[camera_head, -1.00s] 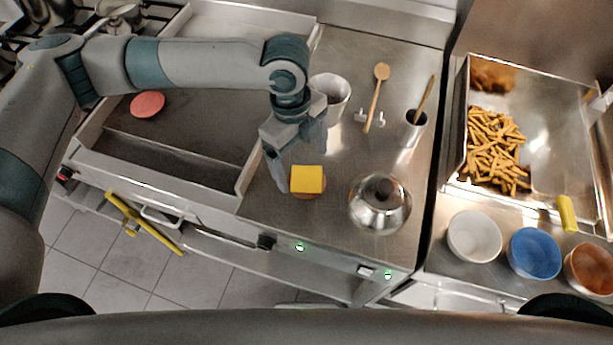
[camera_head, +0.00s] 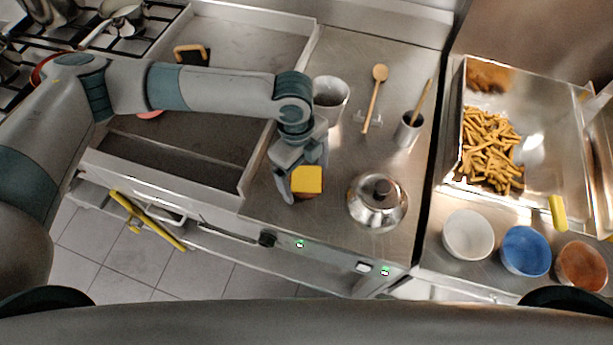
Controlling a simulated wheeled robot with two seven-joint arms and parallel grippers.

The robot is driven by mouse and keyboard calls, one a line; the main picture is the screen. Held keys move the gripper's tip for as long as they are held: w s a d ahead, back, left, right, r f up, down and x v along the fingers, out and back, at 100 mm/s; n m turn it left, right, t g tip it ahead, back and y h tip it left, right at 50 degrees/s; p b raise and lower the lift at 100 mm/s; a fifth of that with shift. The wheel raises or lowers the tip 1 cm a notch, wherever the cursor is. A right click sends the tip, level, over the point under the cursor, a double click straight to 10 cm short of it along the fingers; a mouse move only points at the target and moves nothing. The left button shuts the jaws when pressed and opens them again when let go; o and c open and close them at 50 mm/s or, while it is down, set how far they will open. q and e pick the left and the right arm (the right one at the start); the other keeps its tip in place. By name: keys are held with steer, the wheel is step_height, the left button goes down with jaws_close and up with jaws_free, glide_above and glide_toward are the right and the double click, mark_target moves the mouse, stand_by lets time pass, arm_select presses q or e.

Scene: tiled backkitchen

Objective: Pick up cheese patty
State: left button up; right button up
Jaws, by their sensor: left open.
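One finger shows at the patty's left side. The other finger is behind it, partly hidden, so I cannot tell whether either touches. My right gripper is not in view.
A grey pot (camera_head: 330,98) stands behind the gripper. The griddle (camera_head: 165,160) with raised walls lies to the left. A fries tray (camera_head: 540,165) and several bowls are at the right.

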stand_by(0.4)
arm_select(q)
steer(key=c, duration=1.2)
steer(key=shift+r, duration=0.15)
